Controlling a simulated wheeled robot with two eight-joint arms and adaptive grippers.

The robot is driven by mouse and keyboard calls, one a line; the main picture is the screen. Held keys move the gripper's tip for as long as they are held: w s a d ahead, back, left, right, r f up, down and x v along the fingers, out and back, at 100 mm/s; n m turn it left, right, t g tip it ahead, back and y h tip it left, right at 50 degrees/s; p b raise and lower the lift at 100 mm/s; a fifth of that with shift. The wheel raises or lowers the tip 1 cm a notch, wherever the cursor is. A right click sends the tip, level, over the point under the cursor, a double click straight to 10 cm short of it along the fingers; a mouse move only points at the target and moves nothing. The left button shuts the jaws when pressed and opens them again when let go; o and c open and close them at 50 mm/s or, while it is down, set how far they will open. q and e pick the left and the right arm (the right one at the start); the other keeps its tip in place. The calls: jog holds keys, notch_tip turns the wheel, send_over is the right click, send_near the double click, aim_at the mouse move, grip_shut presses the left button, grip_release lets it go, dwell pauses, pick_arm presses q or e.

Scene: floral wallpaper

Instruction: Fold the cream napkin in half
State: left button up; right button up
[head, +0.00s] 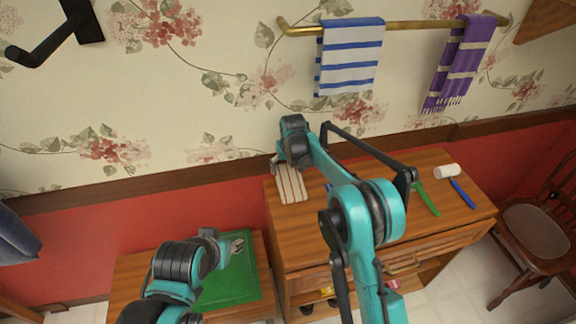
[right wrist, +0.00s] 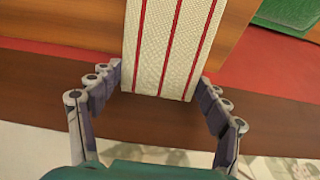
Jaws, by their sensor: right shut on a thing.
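The cream napkin (head: 291,186) with dark red stripes lies on the left end of the wooden cabinet top. In the right wrist view the napkin (right wrist: 165,45) runs down between the fingers, its lower end at the wood's edge. My right gripper (head: 282,162) is at the napkin's far end, shut on it, with one finger at each long side (right wrist: 160,82). Its arm hides part of the cabinet top. My left gripper (head: 210,236) is over the lower table at the left, away from the napkin; its fingers are too unclear to tell open from shut.
A green tray (head: 236,288) lies on the lower table. A green tool (head: 425,198) and a blue-handled mallet (head: 447,171) lie at the cabinet's right. A brass rail (head: 410,29) holds a striped blue-white towel (head: 350,58) and a purple towel (head: 463,62). A chair (head: 540,228) stands right.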

aim_at(289, 177)
jog(key=shift+w+f, duration=0.1)
jog(key=shift+f, duration=0.05)
jog(key=o, duration=0.8)
jog(key=v, duration=1.2)
jog(key=shift+w+a, duration=0.1)
jog(key=shift+w, duration=0.05)
